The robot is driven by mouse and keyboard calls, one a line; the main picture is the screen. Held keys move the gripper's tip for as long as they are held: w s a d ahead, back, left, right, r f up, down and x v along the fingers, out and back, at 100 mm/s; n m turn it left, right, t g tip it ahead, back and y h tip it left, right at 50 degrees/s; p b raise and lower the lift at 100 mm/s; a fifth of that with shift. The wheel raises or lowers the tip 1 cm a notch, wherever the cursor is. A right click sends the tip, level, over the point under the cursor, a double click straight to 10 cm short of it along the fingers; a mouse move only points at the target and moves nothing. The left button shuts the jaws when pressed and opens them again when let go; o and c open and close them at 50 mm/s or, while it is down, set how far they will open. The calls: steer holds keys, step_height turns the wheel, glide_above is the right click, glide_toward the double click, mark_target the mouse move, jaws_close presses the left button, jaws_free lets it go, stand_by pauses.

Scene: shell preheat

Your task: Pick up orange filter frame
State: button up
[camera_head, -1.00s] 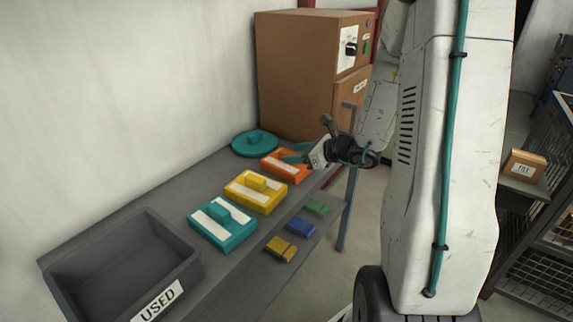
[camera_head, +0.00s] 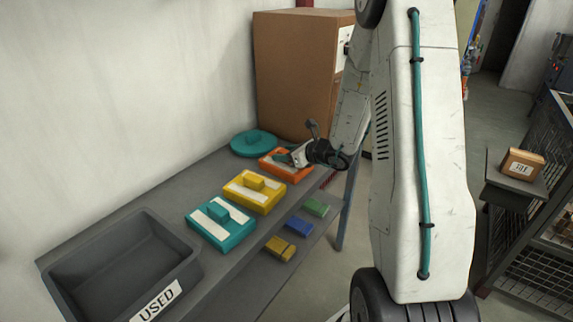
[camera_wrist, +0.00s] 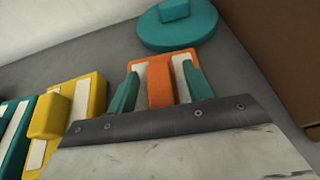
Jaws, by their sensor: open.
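The orange filter frame (camera_head: 297,173) lies on the grey bench near its far end, with white strips on its top. It also shows in the wrist view (camera_wrist: 154,71), between and beyond my two teal fingers. My gripper (camera_head: 281,157) is open and low over the frame. In the wrist view my gripper (camera_wrist: 160,88) has one finger on each side of the frame's orange middle, over the white strips. The middle looks free between the fingers. I cannot tell whether the fingertips touch the frame. My gripper hides part of the frame in the head view.
A yellow frame (camera_head: 267,202) and a teal frame (camera_head: 211,234) lie nearer on the bench. A round teal lid (camera_head: 243,148) sits just behind. A grey bin marked USED (camera_head: 190,268) is at the near end. A brown cabinet (camera_head: 290,90) stands at the far end.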

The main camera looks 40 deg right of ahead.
jaws_close()
steer(key=shift+r, duration=0.1)
